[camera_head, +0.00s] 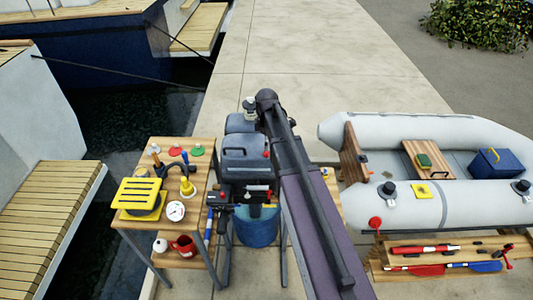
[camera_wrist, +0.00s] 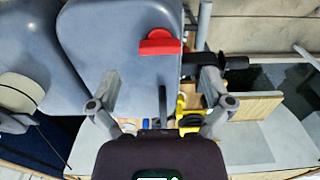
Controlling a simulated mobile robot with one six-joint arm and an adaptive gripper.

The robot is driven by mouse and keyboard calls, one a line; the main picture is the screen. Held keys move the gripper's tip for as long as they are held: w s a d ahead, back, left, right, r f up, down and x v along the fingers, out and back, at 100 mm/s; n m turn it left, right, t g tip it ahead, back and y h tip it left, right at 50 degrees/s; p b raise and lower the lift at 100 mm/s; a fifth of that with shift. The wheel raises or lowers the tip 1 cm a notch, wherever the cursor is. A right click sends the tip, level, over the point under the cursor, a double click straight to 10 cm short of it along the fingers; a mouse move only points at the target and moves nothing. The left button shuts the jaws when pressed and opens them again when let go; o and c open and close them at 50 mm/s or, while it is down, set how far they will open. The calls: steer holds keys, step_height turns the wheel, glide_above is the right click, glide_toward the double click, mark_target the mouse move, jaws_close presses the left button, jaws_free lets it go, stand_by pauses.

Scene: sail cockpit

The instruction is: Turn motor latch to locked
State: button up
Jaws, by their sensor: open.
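The outboard motor (camera_head: 243,152) has a dark grey cowl and stands on a stand in the middle of the head view. Its blue-grey cowl (camera_wrist: 110,35) fills the upper left of the wrist view. A red latch handle (camera_wrist: 160,43) sits at the cowl's edge; a small red spot on the cowl in the head view (camera_head: 267,154) looks like the same latch. My gripper (camera_wrist: 160,78) is open and empty, its fingers spread wide. The latch appears between and beyond the fingertips, and I see no contact. My arm hides part of the motor's right side in the head view.
A wooden table (camera_head: 160,228) with tools and a yellow slatted item (camera_head: 140,192) stands left of the motor. A blue bucket (camera_head: 256,230) is under it. A grey inflatable boat (camera_head: 455,210) lies right. The dock (camera_head: 290,45) behind is mostly clear; water lies left.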

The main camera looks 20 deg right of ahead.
steer(key=shift+f+b, duration=1.7)
steer(key=shift+f, duration=0.3)
steer(key=c, duration=1.1)
